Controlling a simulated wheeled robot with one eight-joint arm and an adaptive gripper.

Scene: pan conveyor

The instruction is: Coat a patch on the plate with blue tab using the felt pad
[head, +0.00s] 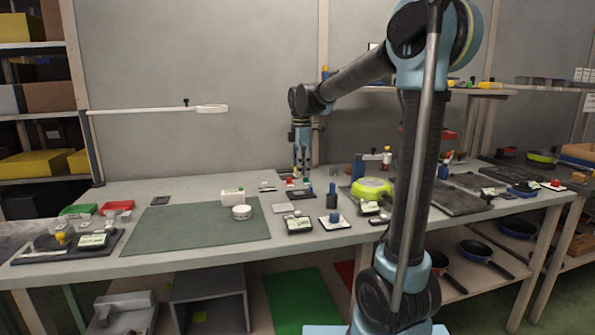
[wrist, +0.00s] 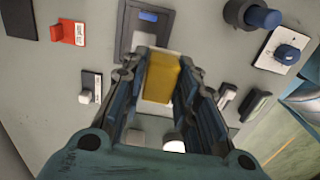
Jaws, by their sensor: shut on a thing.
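My gripper (wrist: 162,75) is shut on a yellow block (wrist: 160,78), which seems to be the felt pad. A pale surface shows around the block's lower end; I cannot tell whether the block touches it. In the head view my gripper (head: 302,174) points down over the back middle of the table, close above small items there. The yellow block is hard to make out in that view.
A blue knob on a white card (wrist: 288,53) stands right. In the head view, a green mat (head: 190,230) and a lime round object (head: 371,187) flank the work area.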

